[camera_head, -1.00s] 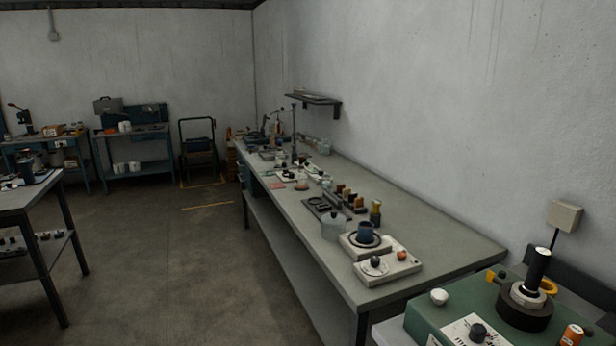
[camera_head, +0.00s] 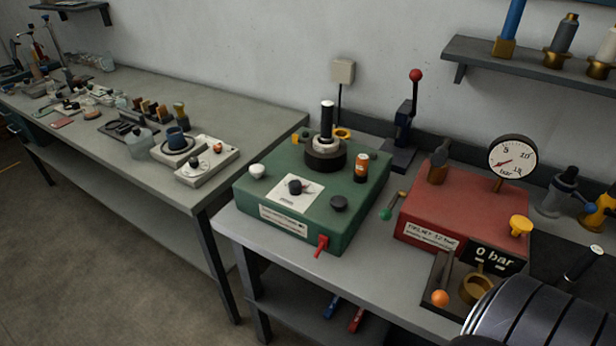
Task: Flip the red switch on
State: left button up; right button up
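A small red switch lever (camera_head: 322,245) sticks out from the lower front edge of a green box (camera_head: 350,205), near its right end. It tilts forward and down, and nothing touches it. The green box stands on a grey bench (camera_head: 235,228). Neither gripper shows. A dark ribbed part at the lower right seems to be my own arm.
A red box (camera_head: 480,212) with a pressure gauge (camera_head: 512,157) and a "0 bar" display (camera_head: 491,256) stands right of the green box. A small tray (camera_head: 444,284) with an orange ball (camera_head: 439,298) lies in front. Another bench (camera_head: 230,118) adjoins on the left. The floor at left is clear.

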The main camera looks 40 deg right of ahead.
aim_at(323, 241)
jog(key=z, duration=1.25)
jog(key=j+z, duration=0.3)
jog(key=j, duration=0.7)
jog(key=k+j+z, duration=0.1)
jog(key=j+z, duration=0.15)
jog(key=j, duration=0.75)
